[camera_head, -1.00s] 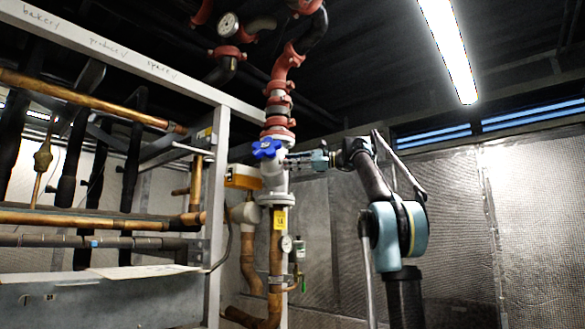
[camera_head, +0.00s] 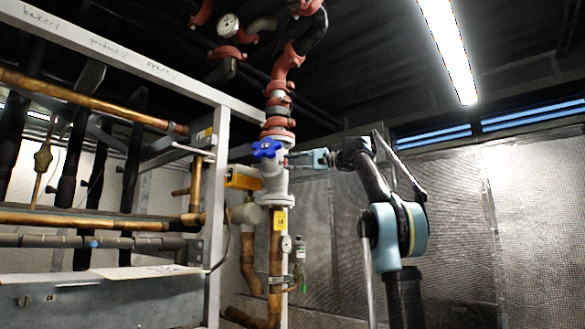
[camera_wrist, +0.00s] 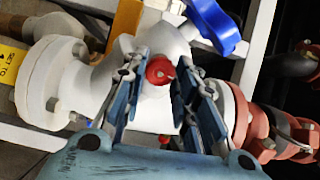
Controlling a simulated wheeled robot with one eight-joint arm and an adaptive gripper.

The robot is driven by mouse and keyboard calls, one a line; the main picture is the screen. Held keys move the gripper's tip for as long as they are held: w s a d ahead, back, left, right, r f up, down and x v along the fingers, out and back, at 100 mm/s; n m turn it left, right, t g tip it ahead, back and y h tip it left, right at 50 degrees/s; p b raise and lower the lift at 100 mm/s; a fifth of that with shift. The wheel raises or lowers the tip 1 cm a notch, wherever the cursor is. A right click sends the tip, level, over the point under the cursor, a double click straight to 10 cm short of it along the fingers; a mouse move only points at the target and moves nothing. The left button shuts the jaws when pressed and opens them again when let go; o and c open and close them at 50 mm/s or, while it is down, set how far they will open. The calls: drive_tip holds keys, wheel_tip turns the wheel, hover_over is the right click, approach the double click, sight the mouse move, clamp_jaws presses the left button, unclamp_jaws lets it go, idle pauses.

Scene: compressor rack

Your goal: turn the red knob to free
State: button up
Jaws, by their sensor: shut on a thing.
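The red knob (camera_wrist: 160,70) is a small round cap with a pale mark at its centre, on the side of a white valve body (camera_wrist: 78,82). My gripper (camera_wrist: 163,75) has one blue-grey finger on each side of the knob and is shut on it. In the head view my gripper (camera_head: 290,161) reaches in from the right to the valve body (camera_head: 274,178), just below the blue handwheel (camera_head: 266,148). The knob is too small and covered to make out there. Any marking for free is not legible.
The blue handwheel (camera_wrist: 214,24) is close above the fingers in the wrist view. Red flanged pipe (camera_head: 279,100) rises above the valve, and a copper pipe with a yellow tag (camera_head: 280,220) runs below. The rack's white post (camera_head: 216,200) stands left.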

drive_tip(key=shift+f+n, duration=0.1)
drive_tip(key=shift+n, duration=0.5)
drive_tip(key=o, duration=1.1)
drive_tip(key=shift+w, duration=0.1)
drive_tip(key=shift+d, duration=0.1)
drive_tip(key=d, duration=0.4)
drive_tip(key=s+d, duration=0.1)
drive_tip(key=d, duration=0.2)
drive_tip(key=s+d, duration=0.1)
drive_tip(key=d, duration=0.3)
drive_tip(key=shift+d, duration=0.3)
